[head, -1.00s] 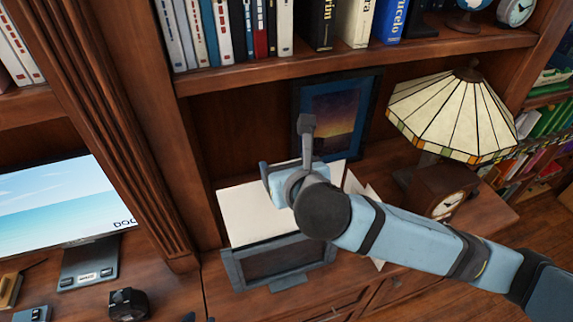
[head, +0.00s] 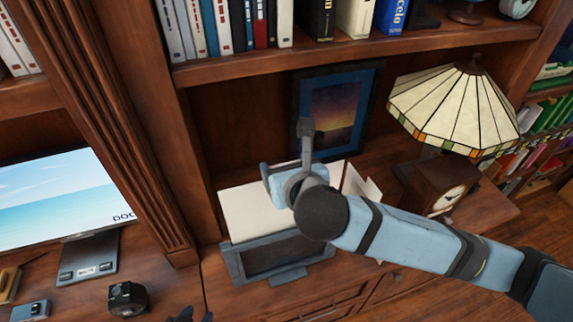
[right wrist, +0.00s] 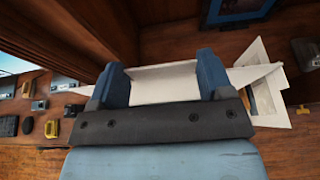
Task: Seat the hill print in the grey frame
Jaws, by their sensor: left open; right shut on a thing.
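The grey frame (head: 234,270) stands on the cabinet top below the shelf, with a dark opening and a small foot in front. A blank white sheet (head: 245,212), perhaps the back of the hill print, lies just above and behind the frame's top edge; I cannot tell if they touch. No hill picture shows. My right gripper (head: 291,172) is shut on this sheet, which also shows between the blue fingers in the right wrist view (right wrist: 160,85). Only dark tips of my left gripper (head: 188,315) show at the bottom edge, away from the frame.
A dark-framed sunset picture (head: 335,115) leans at the back. White card pieces (head: 361,188) lie right of my right gripper, beside a wooden clock (head: 438,187) and a stained-glass lamp (head: 455,110). A bookshelf (head: 330,55) overhangs. A monitor (head: 60,200) stands left.

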